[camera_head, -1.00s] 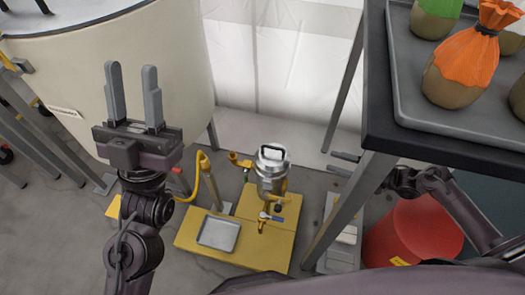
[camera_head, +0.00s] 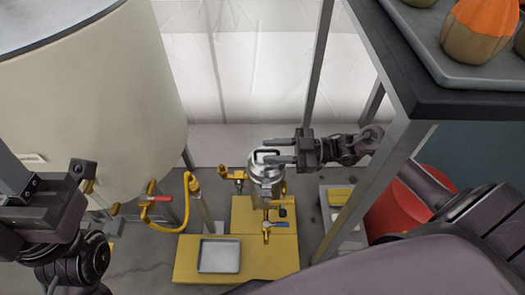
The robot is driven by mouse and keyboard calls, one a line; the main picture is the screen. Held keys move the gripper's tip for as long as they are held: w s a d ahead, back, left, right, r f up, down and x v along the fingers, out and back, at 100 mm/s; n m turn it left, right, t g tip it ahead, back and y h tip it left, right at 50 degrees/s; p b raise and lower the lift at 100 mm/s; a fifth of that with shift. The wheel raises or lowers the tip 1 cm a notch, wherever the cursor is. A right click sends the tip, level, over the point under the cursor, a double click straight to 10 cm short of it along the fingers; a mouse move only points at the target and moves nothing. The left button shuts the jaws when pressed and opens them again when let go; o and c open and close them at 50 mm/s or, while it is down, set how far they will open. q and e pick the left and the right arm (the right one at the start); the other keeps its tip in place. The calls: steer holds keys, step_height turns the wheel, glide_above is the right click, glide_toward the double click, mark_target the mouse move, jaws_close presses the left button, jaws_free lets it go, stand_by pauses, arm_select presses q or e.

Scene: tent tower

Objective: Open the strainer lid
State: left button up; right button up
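The strainer (camera_head: 266,192) is a silver canister with brass fittings, standing upright on a yellow base. Its lid (camera_head: 255,163) is on top, with a dark-edged handle partly hidden by my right gripper. My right gripper (camera_head: 267,150) reaches in from the right at the lid's top. Its two fingers are apart and point left, at the handle; I cannot tell whether they touch it. My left gripper (camera_head: 12,172) is at the left edge, away from the strainer, with its fingers mostly cut off by the frame.
A large cream tank (camera_head: 90,100) fills the upper left. A yellow base (camera_head: 255,262) holds a small metal tray (camera_head: 219,256). A red container (camera_head: 400,208) is below the table.

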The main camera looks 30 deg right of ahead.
steer(key=shift+x, duration=1.4)
jaws_close()
